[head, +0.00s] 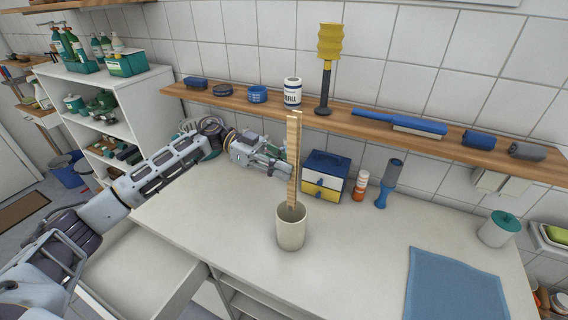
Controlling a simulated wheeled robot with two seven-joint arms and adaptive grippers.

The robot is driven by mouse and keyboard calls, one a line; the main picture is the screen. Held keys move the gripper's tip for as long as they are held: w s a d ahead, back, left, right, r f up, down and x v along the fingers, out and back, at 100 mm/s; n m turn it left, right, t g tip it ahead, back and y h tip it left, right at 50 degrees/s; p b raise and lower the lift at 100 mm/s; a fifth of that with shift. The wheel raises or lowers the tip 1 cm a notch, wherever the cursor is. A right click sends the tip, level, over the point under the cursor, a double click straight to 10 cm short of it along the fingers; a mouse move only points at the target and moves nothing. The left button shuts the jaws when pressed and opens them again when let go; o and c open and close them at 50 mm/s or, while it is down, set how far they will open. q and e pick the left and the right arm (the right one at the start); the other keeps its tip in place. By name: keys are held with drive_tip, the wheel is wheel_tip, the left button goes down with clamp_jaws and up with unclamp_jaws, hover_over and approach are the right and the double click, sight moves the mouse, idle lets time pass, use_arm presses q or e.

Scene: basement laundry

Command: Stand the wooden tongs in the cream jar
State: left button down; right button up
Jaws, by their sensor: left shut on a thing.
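The wooden tongs (293,150) stand nearly upright, long and pale. Their lower end is at the mouth of the cream jar (290,234) and seems to be just inside its rim; how deep it reaches is hidden. The jar stands upright on the white worktop. My left gripper (288,173) comes in from the left and is shut on the tongs around the middle of their length, above and behind the jar. The fingertips are partly hidden by the tongs. My right gripper is not in view.
Behind the tongs stand a blue, white and yellow box (325,177), an orange-and-white bottle (360,186) and a blue brush (387,184). A wooden shelf (450,150) holds several items. A blue cloth (455,285) and a teal-lidded canister (498,230) are at right. Worktop around the jar is clear.

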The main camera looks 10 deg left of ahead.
use_arm(q)
wheel_tip(320, 180, down, 9)
drive_tip(key=b, duration=0.2)
drive_tip(key=shift+f, duration=0.15)
idle(1.2)
idle(0.5)
drive_tip(key=c, duration=1.2)
unclamp_jaws()
drive_tip(key=shift+o, duration=0.2)
drive_tip(key=v, duration=1.2)
